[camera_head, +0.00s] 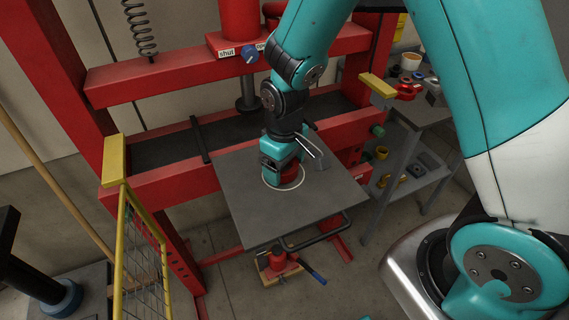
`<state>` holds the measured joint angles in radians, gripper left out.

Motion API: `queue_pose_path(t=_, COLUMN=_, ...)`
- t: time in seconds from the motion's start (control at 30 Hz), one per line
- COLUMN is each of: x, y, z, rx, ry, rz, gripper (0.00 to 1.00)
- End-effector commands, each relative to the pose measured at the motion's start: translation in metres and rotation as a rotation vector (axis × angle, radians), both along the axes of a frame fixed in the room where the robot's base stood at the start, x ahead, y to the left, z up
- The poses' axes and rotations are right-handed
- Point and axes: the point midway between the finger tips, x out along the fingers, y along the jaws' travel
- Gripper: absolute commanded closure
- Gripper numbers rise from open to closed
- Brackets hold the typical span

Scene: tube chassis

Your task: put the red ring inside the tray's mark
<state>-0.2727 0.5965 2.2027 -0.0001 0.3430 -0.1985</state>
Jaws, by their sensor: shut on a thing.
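The grey tray (255,216) is a flat plate in front of the red press. A thin pale circle, the tray's mark (301,181), shows on it. My gripper (283,176) points down over the mark and is shut on the red ring (293,171). The ring appears within or just above the circle; I cannot tell whether it touches the tray. The gripper's fingers hide part of the ring and the left side of the mark.
The red press frame (200,70) stands behind the tray, with its ram (248,95) above. A yellow-topped mesh guard (140,250) stands at left. A grey shelf (420,110) with several small items is at right. A red jack (280,264) sits below the tray.

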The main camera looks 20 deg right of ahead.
Motion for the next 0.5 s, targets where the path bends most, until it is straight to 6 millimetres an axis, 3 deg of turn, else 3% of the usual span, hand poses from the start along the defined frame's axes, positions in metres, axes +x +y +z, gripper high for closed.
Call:
queue_pose_path(t=0.4, x=0.0003, y=0.0001, z=-0.0076, rx=0.000, ry=-0.001, rz=0.000, gripper=0.51)
queue_pose_path(t=0.43, x=0.0002, y=0.0001, z=-0.0064, rx=0.000, ry=-0.001, rz=0.000, gripper=0.16)
queue_pose_path(t=0.5, x=0.0002, y=0.0001, z=-0.0061, rx=0.000, ry=-0.001, rz=0.000, gripper=0.00)
